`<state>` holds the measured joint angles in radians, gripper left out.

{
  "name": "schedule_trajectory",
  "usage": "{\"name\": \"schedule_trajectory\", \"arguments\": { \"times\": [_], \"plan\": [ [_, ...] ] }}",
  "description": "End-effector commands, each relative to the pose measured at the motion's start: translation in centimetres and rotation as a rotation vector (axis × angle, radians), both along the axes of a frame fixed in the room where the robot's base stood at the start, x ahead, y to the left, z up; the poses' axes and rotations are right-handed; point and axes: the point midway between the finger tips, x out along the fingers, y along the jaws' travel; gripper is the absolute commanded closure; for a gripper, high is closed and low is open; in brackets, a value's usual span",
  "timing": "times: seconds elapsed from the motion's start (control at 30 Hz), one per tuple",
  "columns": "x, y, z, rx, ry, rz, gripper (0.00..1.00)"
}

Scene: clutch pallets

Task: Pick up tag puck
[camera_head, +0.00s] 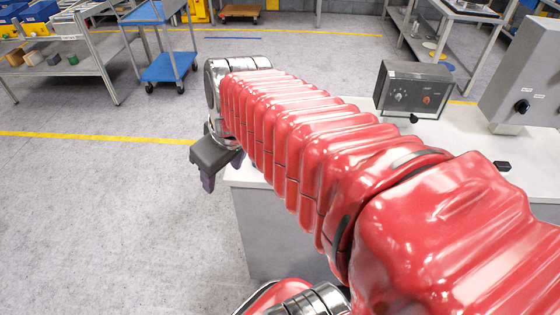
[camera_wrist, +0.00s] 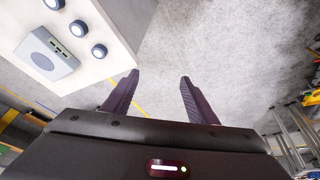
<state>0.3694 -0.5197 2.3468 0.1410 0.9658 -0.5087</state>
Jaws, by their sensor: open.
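My gripper (camera_head: 222,173) hangs at the end of my red-covered arm, just beyond the left edge of the white-topped table (camera_head: 455,135). Its dark fingers are apart and empty in the wrist view (camera_wrist: 159,78), with grey floor between them. In the wrist view, the white tabletop (camera_wrist: 108,20) at upper left carries a row of three small round dark-rimmed pieces with pale tops, one of them this round piece (camera_wrist: 79,28). I cannot tell which of them, if any, is the tag puck. My arm hides much of the tabletop in the head view.
A grey box (camera_wrist: 48,52) with a pale round spot lies beside the round pieces. A dark control box (camera_head: 414,88) and a grey switch cabinet (camera_head: 525,85) stand on the table. A blue cart (camera_head: 168,66) stands farther off. The floor left of the table is clear.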

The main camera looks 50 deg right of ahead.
Motion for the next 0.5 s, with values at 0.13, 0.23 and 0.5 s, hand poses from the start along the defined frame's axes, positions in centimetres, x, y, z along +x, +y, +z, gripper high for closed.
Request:
{"name": "schedule_trajectory", "arguments": {
  "times": [0.13, 0.23, 0.5],
  "plan": [
    [0.6, -3.7, -0.2, 0.004, 0.03, 0.015, 0.47],
    [0.8, -6.1, -0.3, 0.009, 0.041, 0.033, 0.47],
    [0.5, -13.2, -1.0, 0.031, 0.046, 0.078, 0.47]
  ]
}}
